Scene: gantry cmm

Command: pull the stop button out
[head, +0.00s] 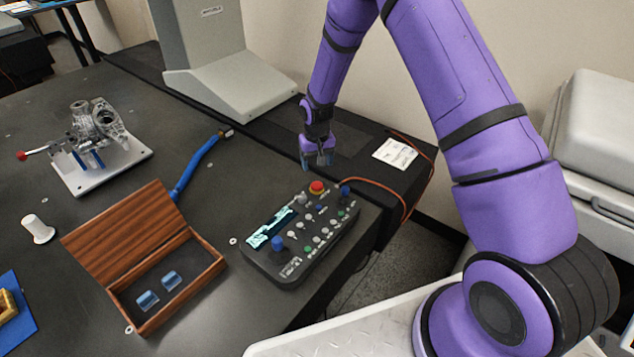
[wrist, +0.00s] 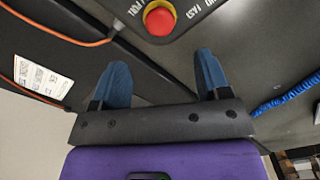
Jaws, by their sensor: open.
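The red stop button (head: 317,187) sits on a yellow base at the far end of the dark control box (head: 328,243). In the wrist view the red button (wrist: 159,20) is at the top, ahead of the fingertips and roughly between them sideways. My gripper (head: 318,163) is open and empty, its two blue fingers apart, just behind the button in the head view. The fingers also show in the wrist view (wrist: 162,75), with clear space between them and the button. I cannot tell from these frames whether the button is pressed in or out.
An orange cable (head: 385,180) runs from the box's far end. A white label (head: 395,153) lies on the dark ledge. An open wooden case (head: 200,250) stands left of the box. A blue hose (head: 195,167) and a metal fixture (head: 98,150) lie farther left.

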